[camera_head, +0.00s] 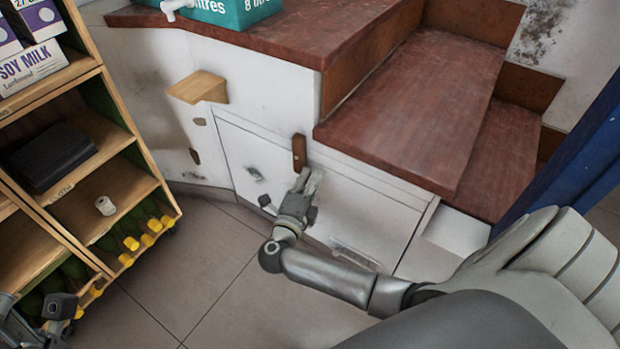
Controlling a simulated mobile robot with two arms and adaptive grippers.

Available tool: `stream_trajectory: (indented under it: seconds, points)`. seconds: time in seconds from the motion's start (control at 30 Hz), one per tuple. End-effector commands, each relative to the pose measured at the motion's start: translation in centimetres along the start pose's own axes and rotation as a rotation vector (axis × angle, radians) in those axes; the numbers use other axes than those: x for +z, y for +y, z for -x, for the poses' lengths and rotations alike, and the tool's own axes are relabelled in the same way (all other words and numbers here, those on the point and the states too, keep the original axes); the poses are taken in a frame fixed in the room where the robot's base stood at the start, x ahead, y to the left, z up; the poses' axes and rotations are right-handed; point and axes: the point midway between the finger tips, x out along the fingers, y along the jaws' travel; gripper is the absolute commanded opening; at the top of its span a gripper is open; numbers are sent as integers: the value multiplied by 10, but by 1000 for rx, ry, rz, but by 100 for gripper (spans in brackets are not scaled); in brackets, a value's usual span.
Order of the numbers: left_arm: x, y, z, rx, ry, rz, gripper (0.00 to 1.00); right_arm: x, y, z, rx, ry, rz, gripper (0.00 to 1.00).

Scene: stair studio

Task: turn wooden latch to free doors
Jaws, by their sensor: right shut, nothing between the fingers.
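The wooden latch (299,153) is a small dark brown bar. It stands upright on the top edge of the white doors (347,206) under the red-brown steps. My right gripper (309,178) is at the latch's lower end, in front of the door panel, with its fingers together and nothing between them. Whether the fingertips touch the latch I cannot tell. The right arm hides part of the door's lower area. Part of my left gripper (60,308) shows at the lower left corner, away from the doors; its fingers are not clear.
A wooden shelf unit (142,186) with cartons, a dark box (48,157) and yellow-capped bottles stands at left. A small wooden ledge (198,87) juts from the white wall. A teal box (232,10) sits on the top step. The tiled floor before the doors is clear.

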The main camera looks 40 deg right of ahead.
Motion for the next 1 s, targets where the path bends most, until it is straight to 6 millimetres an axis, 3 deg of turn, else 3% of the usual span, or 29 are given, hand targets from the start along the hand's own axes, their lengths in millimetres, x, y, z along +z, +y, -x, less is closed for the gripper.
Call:
stream_trajectory:
  seconds: [0.87, 1.0]
  points:
    - [7, 0, 24, 1, -9, 0, 40, 6, 10, -1, -36, 0, -149, 0]
    - [6, -1, 12, 17, 49, -8, 40, 8, 14, -2, -48, 0, -203, 0]
